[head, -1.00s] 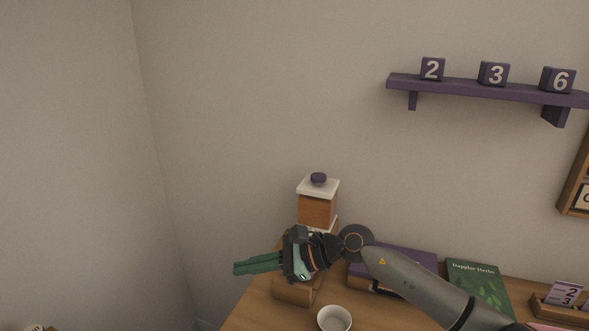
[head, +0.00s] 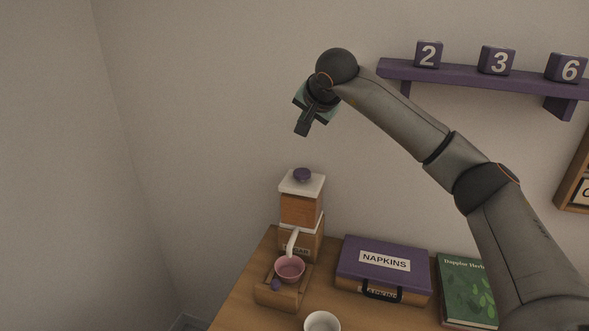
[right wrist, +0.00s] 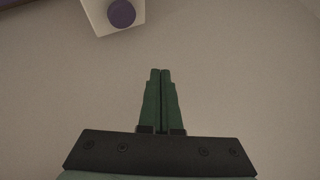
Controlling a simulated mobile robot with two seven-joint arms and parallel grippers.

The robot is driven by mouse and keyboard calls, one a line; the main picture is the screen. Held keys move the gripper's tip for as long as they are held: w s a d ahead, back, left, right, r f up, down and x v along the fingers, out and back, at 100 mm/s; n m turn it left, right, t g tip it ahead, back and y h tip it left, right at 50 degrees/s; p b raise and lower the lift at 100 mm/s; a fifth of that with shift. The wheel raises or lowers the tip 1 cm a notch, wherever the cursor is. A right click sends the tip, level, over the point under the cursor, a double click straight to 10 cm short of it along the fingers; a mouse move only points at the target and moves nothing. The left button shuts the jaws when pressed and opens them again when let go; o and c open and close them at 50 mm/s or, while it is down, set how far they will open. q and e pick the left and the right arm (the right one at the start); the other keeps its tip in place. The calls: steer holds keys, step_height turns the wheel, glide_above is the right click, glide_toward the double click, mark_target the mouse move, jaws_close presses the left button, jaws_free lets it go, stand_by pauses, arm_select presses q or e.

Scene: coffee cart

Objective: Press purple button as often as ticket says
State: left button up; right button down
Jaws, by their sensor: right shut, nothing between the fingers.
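The purple button (head: 302,174) sits on the white lid (head: 302,183) of a wooden dispenser (head: 301,207) at the back left of the table. A partly hidden label on it ends in "GAR". The button also shows in the right wrist view (right wrist: 121,13), at the top edge. A pink cup (head: 289,270) stands under the white spout (head: 292,242). My right gripper (head: 302,131) is shut and empty, in the air above the button and apart from it. Its green fingers (right wrist: 161,75) are together in the right wrist view. No ticket and no left gripper show now.
A purple-topped NAPKINS case (head: 383,262) and a green book (head: 468,290) lie right of the dispenser. A white cup (head: 322,322) stands in front. A purple shelf (head: 480,76) with blocks 2, 3 and 6 hangs near my right arm.

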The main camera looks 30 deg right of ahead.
stand_by(0.4)
steer(key=b, duration=0.5)
glide_above(303, 174)
step_height(303, 174, down, 7)
steer(key=shift+s, duration=0.1)
steer(key=shift+f+b, duration=0.4)
steer(key=shift+f, duration=0.45)
steer(key=shift+f, duration=0.15)
stand_by(0.9)
steer(key=shift+f, duration=0.3)
